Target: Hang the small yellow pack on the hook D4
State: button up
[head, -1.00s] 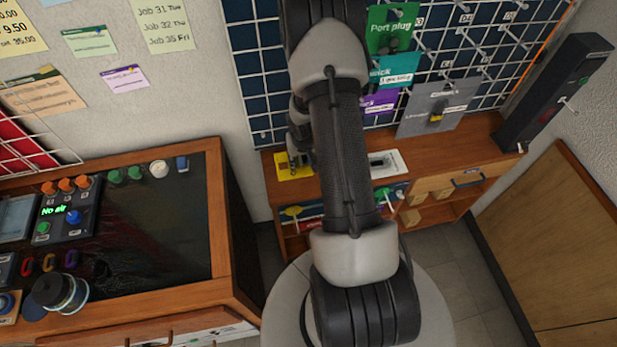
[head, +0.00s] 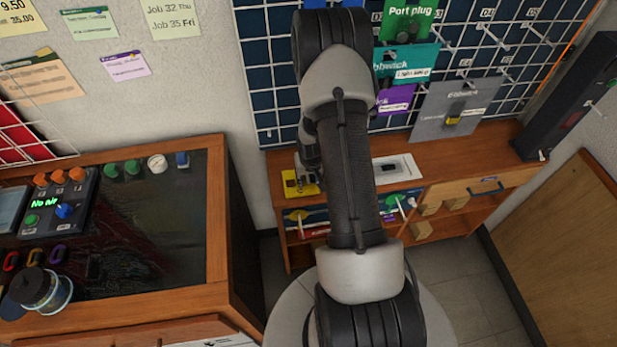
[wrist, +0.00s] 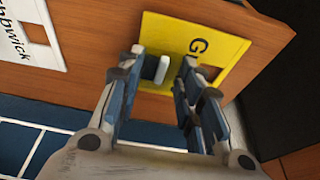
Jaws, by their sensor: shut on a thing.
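The small yellow pack (head: 290,189) is at the left end of the wooden bench top in the head view. In the wrist view the yellow pack (wrist: 170,34) shows dark lettering and a square cut-out near one edge. My gripper (wrist: 166,70) is at the pack, its fingers shut on it around a pale upright tab. In the head view my gripper (head: 303,182) is partly behind my arm. I cannot tell whether the pack is clear of the wood. Hook D4 (head: 493,36) sticks out from the wire grid at the upper right, with its label above, and looks empty.
A white pack (head: 398,168) lies on the bench top to the right. Green, teal, purple and grey packs hang on the grid (head: 262,75); the grey pack (head: 450,110) hangs below the D4 area. A dark upright device (head: 567,95) stands at the right end.

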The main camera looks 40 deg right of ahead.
jog(key=shift+f, duration=0.25)
jog(key=o, duration=1.1)
jog(key=shift+r, duration=0.15)
